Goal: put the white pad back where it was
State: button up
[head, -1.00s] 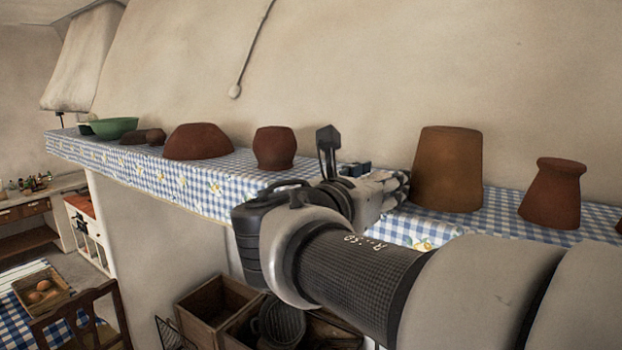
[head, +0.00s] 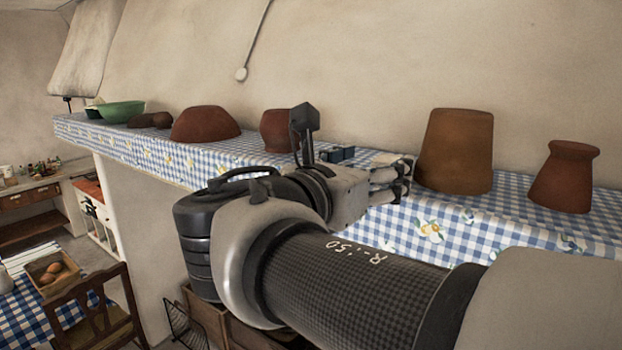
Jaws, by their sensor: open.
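My gripper (head: 402,178) is above the shelf with the blue-checked cloth (head: 455,235), its fingers pointing right towards a large brown pot. The fingers are apart, and I see nothing held between them. It cannot be told whether they touch the pot or the cloth. I cannot clearly make out a white pad on the shelf; my arm hides part of the cloth. A pale, flat, striped thing (head: 28,257) lies on the table at the far left, too small to identify.
The large brown pot (head: 455,150) and a smaller flared pot (head: 564,177) stand right of my gripper. A round pot (head: 276,131), an upturned bowl (head: 205,124) and a green bowl (head: 122,111) stand left. A wooden chair (head: 95,312) and crates are below the shelf.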

jog(key=v, duration=0.5)
jog(key=s+d+f+m+g+y, duration=0.2)
jog(key=s+d+f+m+g, duration=0.3)
jog(key=f, duration=0.4)
jog(key=s+d+f+m+g+y, duration=0.2)
jog(key=s+d+f+m+g, duration=0.15)
jog(key=d+f+m, duration=0.45)
jog(key=s+a+f+m+y, duration=0.3)
jog(key=s+f+m, duration=0.2)
jog(key=f+m, duration=0.1)
jog(key=s+a+f+m+y, duration=0.3)
jog(key=f+m, duration=0.3)
jog(key=m, duration=0.3)
jog(key=shift+s+f+y, duration=0.4)
jog(key=shift+s+y, duration=0.1)
jog(key=shift+s, duration=0.4)
jog(key=shift+a+f+g+b, duration=0.1)
jog(key=shift+a+g+b, duration=0.05)
jog(key=shift+g+b, duration=0.15)
notch_tip(320, 180, down, 24)
jog(key=b, duration=2.4)
